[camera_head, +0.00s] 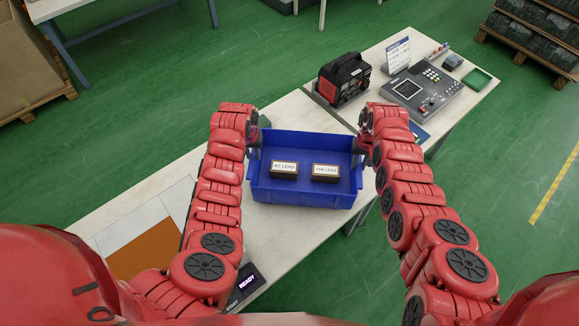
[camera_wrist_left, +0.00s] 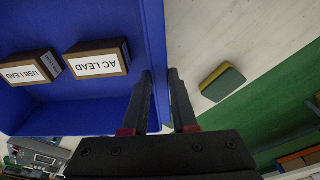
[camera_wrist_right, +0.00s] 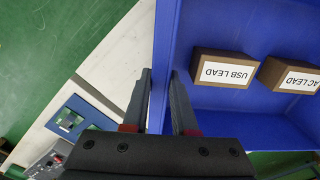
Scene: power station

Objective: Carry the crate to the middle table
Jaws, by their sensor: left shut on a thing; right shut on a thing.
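The blue crate (camera_head: 305,199) is in the middle of the head view, over the pale table. Two brown boxes lie inside it: the AC LEAD box (camera_head: 284,170) on the left and the USB LEAD box (camera_head: 325,172) on the right. My left gripper (camera_wrist_left: 163,95) is shut on the crate's left wall, one finger inside and one outside. My right gripper (camera_wrist_right: 160,95) is shut on the crate's right wall in the same way. In the head view both fingertips are mostly hidden. I cannot tell whether the crate touches the tabletop.
Behind the crate to the right, a table (camera_head: 478,100) holds a black and red power unit (camera_head: 345,78), a grey control panel (camera_head: 422,90) and a green tray (camera_head: 477,79). A sponge (camera_wrist_left: 222,82) lies beside the crate. An orange mat (camera_head: 146,252) is at lower left. Green floor lies around.

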